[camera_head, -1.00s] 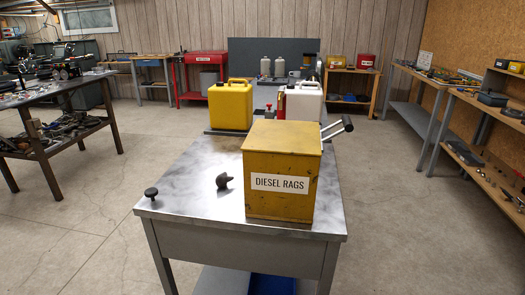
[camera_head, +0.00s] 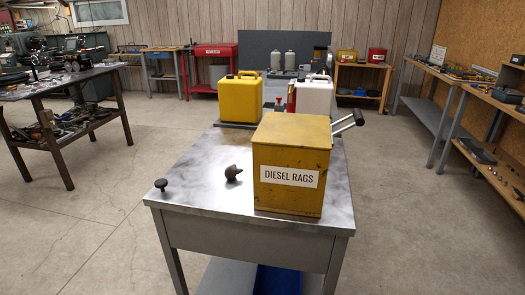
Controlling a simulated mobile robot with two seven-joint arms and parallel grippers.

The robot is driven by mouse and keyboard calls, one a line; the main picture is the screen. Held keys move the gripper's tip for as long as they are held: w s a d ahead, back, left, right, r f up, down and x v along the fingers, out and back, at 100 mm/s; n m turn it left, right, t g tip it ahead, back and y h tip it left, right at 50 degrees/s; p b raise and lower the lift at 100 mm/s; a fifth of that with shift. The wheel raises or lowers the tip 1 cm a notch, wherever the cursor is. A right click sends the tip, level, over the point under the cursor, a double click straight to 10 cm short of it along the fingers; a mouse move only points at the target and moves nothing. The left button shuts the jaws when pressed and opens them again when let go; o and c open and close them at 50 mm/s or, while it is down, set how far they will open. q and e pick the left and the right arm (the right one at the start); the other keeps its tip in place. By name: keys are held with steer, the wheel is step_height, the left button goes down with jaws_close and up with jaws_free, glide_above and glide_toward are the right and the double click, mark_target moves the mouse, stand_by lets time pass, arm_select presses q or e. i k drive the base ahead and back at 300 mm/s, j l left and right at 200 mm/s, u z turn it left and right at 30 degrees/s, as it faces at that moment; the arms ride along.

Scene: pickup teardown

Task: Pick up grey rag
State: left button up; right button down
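I cannot make out a grey rag for certain. A small dark grey lump (camera_head: 232,173) sits on the metal workbench (camera_head: 195,185), left of a yellow box (camera_head: 292,150) labelled "DIESEL RAGS". Whether this lump is cloth or a hard part, I cannot tell. The yellow box stands upright at the bench's front right; its top looks closed and its inside is hidden. Neither of my grippers is in view.
A black knob (camera_head: 161,184) stands at the bench's front left corner. A yellow jug (camera_head: 239,100) and a white jug (camera_head: 313,97) stand farther back. Open floor lies on both sides.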

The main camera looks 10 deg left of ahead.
mark_target(231, 172)
steer(key=j+z, duration=0.15)
steer(key=z, duration=0.35)
steer(key=j+z, duration=0.1)
steer(key=z, duration=0.35)
steer(key=j+z, duration=0.35)
steer(key=k+j+z, duration=0.2)
steer(key=j+z, duration=0.15)
steer(key=k+j+z, duration=0.1)
steer(key=j, duration=0.2)
steer(key=k+j+z, duration=0.1)
steer(key=j, duration=0.25)
steer(key=k+j+z, duration=0.1)
steer(key=k+j, duration=0.1)
steer(key=j, duration=0.1)
